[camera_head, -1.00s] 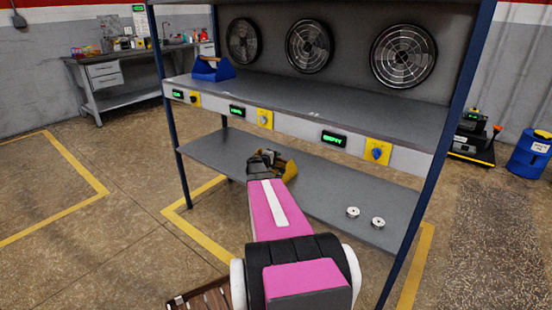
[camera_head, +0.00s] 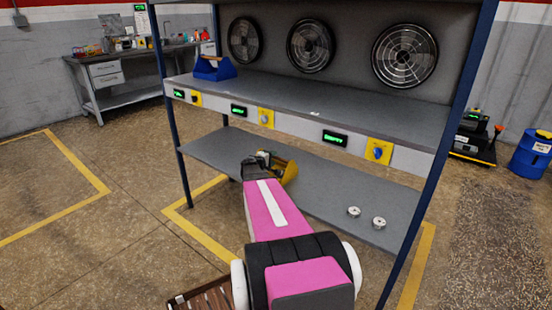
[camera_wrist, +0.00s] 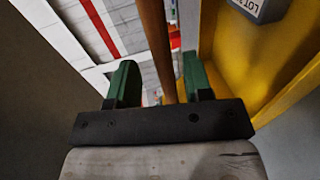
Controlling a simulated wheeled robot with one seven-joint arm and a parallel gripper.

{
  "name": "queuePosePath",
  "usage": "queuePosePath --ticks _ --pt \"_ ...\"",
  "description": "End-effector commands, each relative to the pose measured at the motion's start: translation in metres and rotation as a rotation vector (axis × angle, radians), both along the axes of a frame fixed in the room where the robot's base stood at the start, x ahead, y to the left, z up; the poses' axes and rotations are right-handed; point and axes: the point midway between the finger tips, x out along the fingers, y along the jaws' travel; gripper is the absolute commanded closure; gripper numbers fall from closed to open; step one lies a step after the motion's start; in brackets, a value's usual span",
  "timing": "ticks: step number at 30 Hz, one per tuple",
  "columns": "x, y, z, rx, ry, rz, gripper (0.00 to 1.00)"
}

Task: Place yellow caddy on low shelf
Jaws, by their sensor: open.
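The yellow caddy (camera_head: 287,172) is at the low shelf (camera_head: 330,189), left of its middle, and seems to rest on it. My gripper (camera_head: 262,158) is at the caddy's left side in the head view and partly hides it. In the wrist view my gripper (camera_wrist: 161,82) is open. The caddy's wooden handle bar (camera_wrist: 154,40) runs between the two green fingers, with gaps on both sides. The caddy's yellow wall (camera_wrist: 232,62), with a grey label, is right of the fingers.
Two small silver round parts (camera_head: 354,212) lie on the low shelf to the right. A blue caddy (camera_head: 214,69) stands on the upper shelf (camera_head: 300,97). Blue posts (camera_head: 173,125) frame the rack. A blue drum (camera_head: 530,155) stands at far right.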

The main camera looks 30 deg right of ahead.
Motion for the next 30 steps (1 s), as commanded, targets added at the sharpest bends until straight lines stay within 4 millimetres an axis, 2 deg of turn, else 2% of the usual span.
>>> queuePosePath --ticks 3,9,16,20,26,30 --pt "-0.013 0.024 0.006 0.0 0.0 0.001 0.54" --pt "-0.025 0.052 0.012 -0.001 0.0 0.001 0.54" --pt "-0.032 0.067 0.014 0.008 -0.001 -0.004 0.54" --pt "-0.043 0.078 0.009 0.068 -0.005 -0.032 0.54" --pt "-0.077 0.119 -0.011 0.285 -0.002 -0.122 0.54" --pt "-0.108 0.163 -0.029 0.489 0.023 -0.193 0.54"
